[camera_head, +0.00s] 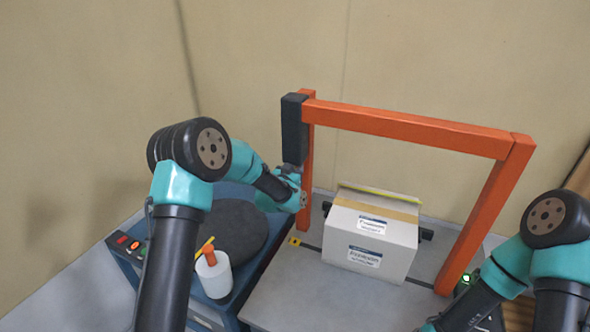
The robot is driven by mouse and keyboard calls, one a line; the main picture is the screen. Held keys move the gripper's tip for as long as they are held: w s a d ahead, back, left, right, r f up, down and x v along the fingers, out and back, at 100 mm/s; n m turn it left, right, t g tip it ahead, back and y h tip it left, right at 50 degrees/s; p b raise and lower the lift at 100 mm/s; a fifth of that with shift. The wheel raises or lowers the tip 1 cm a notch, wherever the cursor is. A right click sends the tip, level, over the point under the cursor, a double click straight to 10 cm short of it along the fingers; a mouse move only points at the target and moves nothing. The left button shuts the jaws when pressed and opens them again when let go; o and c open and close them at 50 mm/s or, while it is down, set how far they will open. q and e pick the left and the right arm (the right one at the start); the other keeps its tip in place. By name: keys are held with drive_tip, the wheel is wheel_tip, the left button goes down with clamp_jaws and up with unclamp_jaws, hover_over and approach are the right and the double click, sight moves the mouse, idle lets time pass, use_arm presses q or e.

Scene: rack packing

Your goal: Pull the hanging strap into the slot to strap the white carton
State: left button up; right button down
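The white carton (345,247) stands on the grey table (310,302) inside the orange arch (410,129). It has tan tape and printed labels. A thin yellow strip (378,192), which looks like strap, runs along its far top edge. A dark slot line (312,247) crosses the table beside the carton, with a small yellow piece (295,242) at its left end. My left gripper (303,199) is by the arch's left post, left of the carton. Its fingers are too small and hidden to read. My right arm is at the lower right, with its gripper cut off by the bottom edge.
A blue cart (215,308) at left holds a dark round pad (226,228), a white bottle (214,278) with an orange top, and a button box (128,243). A dark box (294,130) is on the left post. The table's front is clear.

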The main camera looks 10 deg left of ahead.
use_arm(q)
clamp_jaws()
idle(0.4)
wheel_tip(320, 180, down, 23)
drive_tip(key=shift+f, duration=0.2)
idle(0.4)
unclamp_jaws()
drive_tip(key=shift+s, duration=0.1)
drive_tip(key=s+a, duration=0.1)
drive_tip(key=s, duration=0.4)
drive_tip(key=s+a, duration=0.1)
drive_tip(key=s, duration=0.5)
drive_tip(key=s+a, duration=0.1)
drive_tip(key=s, duration=0.5)
